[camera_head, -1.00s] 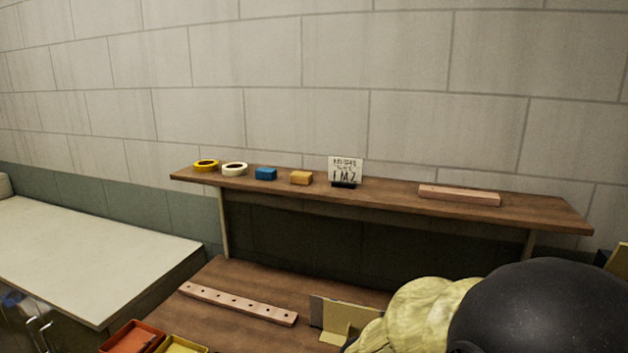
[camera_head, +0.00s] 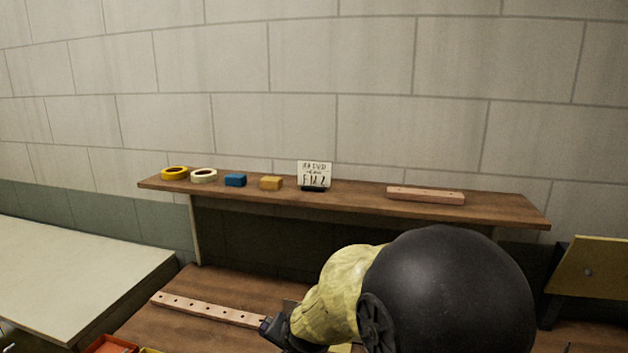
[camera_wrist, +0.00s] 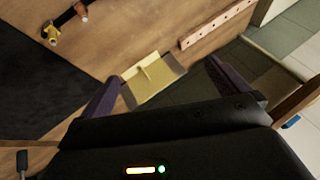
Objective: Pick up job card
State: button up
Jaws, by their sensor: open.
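A white card with black lettering (camera_head: 314,174), which looks like the job card, stands upright in a small dark holder on the wooden shelf against the wall. It is not visible in the wrist view. In the head view my gripper is low, over the bench below the shelf, and mostly hidden by my arm. It is well apart from the card.
The shelf (camera_head: 350,195) also holds a yellow tape roll (camera_head: 174,173), a white roll (camera_head: 204,176), a blue block (camera_head: 235,180), an orange block (camera_head: 271,183) and a pinkish bar (camera_head: 425,195). Below, a drilled strip (camera_head: 208,309) and a yellow bracket (camera_wrist: 152,78) lie on the bench.

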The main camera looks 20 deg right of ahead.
jog(key=w+d+r+m+t+h+p, duration=0.2)
jog(key=w+r+m+t, duration=0.4)
jog(key=w+r+m, duration=0.75)
jog(key=w+d+r+m+t+h+p, duration=0.1)
jog(key=w+d+r+m+h, duration=0.2)
jog(key=m, duration=0.7)
jog(key=w+d+r+m+h+p, duration=0.1)
jog(key=w+d+r+m+h, duration=0.2)
jog(key=m, duration=0.7)
notch_tip(320, 180, up, 4)
jog(key=shift+w+t+h, duration=0.4)
jog(key=shift+w+h, duration=0.6)
jog(key=shift+h, duration=0.2)
jog(key=shift+m, duration=0.25)
